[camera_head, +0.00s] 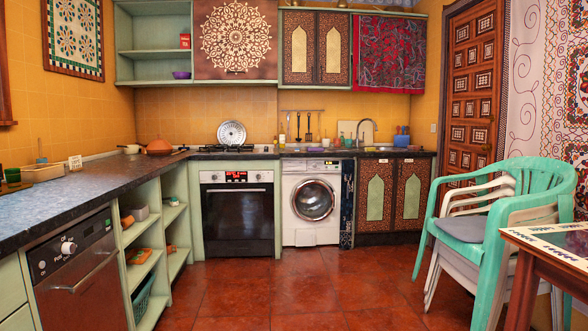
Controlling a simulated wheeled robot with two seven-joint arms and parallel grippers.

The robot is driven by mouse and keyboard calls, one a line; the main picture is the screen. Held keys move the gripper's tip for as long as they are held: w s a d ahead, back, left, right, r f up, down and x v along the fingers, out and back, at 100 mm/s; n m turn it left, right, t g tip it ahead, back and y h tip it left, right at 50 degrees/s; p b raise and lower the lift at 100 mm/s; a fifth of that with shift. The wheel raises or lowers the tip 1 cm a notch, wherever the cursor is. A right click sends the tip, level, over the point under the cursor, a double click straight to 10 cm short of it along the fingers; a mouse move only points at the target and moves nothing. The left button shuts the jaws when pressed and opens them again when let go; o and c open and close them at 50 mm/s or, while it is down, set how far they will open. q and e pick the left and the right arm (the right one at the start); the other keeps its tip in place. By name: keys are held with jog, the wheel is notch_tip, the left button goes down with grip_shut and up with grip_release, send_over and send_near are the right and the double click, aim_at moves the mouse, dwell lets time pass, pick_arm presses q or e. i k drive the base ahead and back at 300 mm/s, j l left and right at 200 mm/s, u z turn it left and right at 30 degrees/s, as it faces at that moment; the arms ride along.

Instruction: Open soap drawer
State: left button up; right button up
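A white front-loading washing machine (311,202) stands under the counter at the back, between the oven and a patterned cabinet. Its round door (312,199) looks closed. The soap drawer (294,166) is at the top left of its front panel and looks shut, though it is small at this distance. Neither of my grippers shows in the head view.
A black oven (237,215) stands left of the washer. A dishwasher (78,270) is under the left counter (60,205). Stacked plastic chairs (500,225) and a table (560,250) stand at the right. The red tiled floor (290,290) is clear in the middle.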

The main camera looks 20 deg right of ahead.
aim_at(288, 164)
jog(key=i+l+z, duration=0.25)
jog(key=i, duration=0.2)
jog(key=i+z, duration=0.25)
jog(key=i, duration=0.2)
jog(key=i+z, duration=0.1)
jog(key=i, duration=2.55)
